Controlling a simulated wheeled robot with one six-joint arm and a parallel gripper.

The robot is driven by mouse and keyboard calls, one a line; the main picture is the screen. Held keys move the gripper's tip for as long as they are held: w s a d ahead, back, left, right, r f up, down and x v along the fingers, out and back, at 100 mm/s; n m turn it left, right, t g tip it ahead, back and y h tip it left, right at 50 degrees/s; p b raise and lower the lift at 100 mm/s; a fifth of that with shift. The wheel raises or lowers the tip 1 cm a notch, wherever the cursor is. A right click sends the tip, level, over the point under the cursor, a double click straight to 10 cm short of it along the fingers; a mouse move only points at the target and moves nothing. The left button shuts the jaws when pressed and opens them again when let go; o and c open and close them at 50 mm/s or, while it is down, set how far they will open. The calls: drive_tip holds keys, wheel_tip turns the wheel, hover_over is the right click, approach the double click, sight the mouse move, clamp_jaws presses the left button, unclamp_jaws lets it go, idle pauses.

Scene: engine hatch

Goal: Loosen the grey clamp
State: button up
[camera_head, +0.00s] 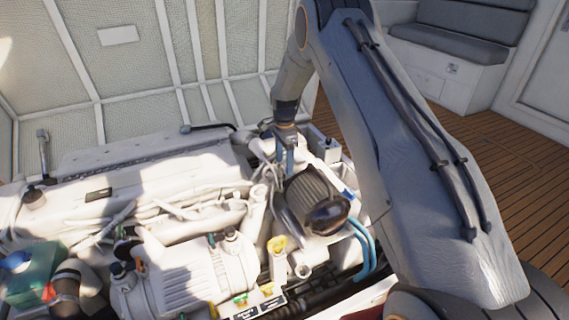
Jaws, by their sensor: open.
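My gripper (284,158) points down over the right end of the white engine (150,190). It is small in the view; its fingers are open, and I see nothing held between them. Just below it is a dark ribbed cylinder (310,196) with a black rounded end, like an air filter. A curved grey band (291,228) runs along the cylinder's left side; it may be the grey clamp, but I cannot tell for certain. The fingertips are near the cylinder's upper left edge, and I cannot tell whether they touch anything. My arm covers the area right of the cylinder.
Blue hoses (366,250) curve below the cylinder. A yellow cap (277,244) stands left of them. A green tank (30,275) sits at the lower left. The raised padded hatch (140,65) stands behind the engine. Wooden floor (500,150) lies open at the right, before a grey-cushioned bench (450,45).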

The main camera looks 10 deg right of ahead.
drive_tip(key=shift+f, duration=0.35)
drive_tip(key=c, duration=1)
drive_tip(key=shift+c, duration=0.2)
